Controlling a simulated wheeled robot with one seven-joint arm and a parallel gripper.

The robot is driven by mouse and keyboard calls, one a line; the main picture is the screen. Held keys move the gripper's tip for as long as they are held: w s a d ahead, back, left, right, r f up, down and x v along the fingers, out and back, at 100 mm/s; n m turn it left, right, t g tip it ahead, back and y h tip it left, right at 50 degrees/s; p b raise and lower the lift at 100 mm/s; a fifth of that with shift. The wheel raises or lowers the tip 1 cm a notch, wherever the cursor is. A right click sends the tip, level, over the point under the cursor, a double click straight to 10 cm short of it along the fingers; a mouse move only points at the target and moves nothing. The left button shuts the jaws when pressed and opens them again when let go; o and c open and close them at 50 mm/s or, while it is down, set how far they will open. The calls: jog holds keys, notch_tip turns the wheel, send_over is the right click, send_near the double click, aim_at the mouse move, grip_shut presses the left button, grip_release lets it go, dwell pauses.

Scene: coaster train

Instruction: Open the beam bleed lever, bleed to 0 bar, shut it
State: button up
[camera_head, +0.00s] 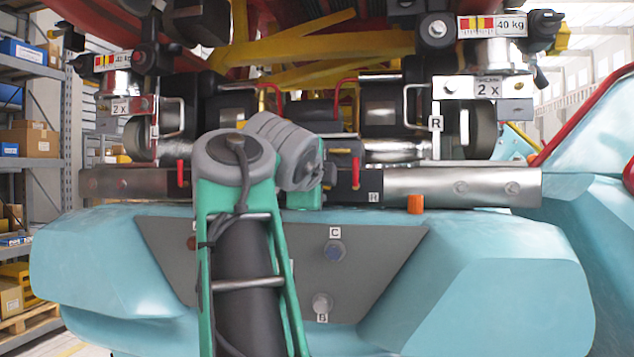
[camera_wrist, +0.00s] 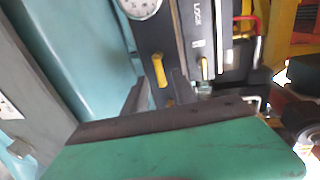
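The steel beam (camera_head: 440,186) runs across the train above the light blue body. A small red lever (camera_head: 355,172) hangs on its dark middle part, and another red lever (camera_head: 180,173) hangs further left. In the wrist view a round white gauge (camera_wrist: 141,7) shows at the top edge; its reading is not legible. A yellow lever (camera_wrist: 158,71) sits below it on the dark beam, with a second yellow piece (camera_wrist: 205,69) to the right. I cannot tell which is the bleed lever. My gripper (camera_wrist: 160,108) is close before the beam; its fingertips are hard to make out. My arm hides it in the head view.
Grey panel (camera_head: 370,265) below the beam carries knobs marked C (camera_head: 335,250) and B (camera_head: 321,303). Red-handled parts and wheels crowd the space above. Shelves (camera_head: 35,150) stand at the left.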

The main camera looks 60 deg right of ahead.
jog(key=p+v, duration=0.1)
jog(key=v, duration=0.4)
jog(key=shift+a+r, duration=0.15)
jog(key=shift+r, duration=0.1)
jog(key=shift+s+a, duration=0.3)
